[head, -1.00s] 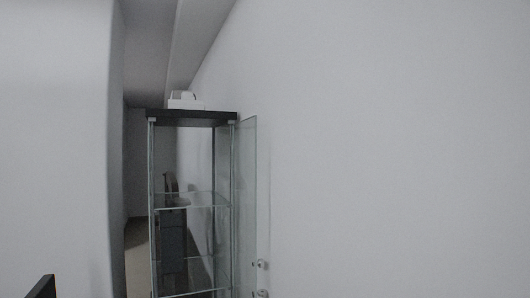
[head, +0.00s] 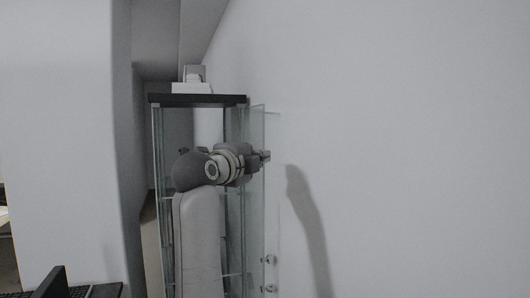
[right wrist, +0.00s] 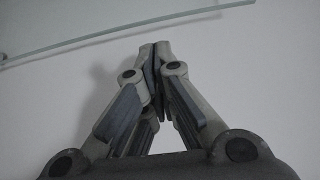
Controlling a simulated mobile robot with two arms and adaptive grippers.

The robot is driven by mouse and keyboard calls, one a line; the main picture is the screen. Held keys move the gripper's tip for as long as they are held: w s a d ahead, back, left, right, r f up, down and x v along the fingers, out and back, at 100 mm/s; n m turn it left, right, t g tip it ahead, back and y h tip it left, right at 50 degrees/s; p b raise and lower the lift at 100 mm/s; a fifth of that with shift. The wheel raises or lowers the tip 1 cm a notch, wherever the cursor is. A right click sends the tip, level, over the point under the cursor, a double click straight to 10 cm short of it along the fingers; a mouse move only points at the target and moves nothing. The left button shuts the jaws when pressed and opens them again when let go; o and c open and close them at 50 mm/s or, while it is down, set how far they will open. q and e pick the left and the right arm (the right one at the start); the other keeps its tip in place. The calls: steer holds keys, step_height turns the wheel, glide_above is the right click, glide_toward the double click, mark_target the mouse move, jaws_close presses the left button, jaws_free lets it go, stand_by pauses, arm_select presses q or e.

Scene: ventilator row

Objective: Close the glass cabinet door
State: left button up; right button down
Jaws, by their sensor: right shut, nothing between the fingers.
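The glass cabinet (head: 158,215) stands upright with a dark top and glass shelves, left of the middle in the head view. Its glass door (head: 257,210) stands open along the cabinet's right side, near the white wall. My right arm is raised in front of the cabinet and hides part of it. My right gripper (head: 265,156) points right at the door's upper part; I cannot tell whether it touches. In the right wrist view the gripper (right wrist: 158,50) is shut and empty, with a glass edge (right wrist: 130,33) beyond its tips. My left gripper is not in view.
A white wall (head: 420,150) fills the right side, close to the door. A white object (head: 193,80) sits on the cabinet top. A pale wall (head: 65,140) stands at the left, with a narrow passage beside the cabinet.

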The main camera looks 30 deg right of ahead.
steer(key=p+x, duration=0.3)
steer(key=x, duration=0.6)
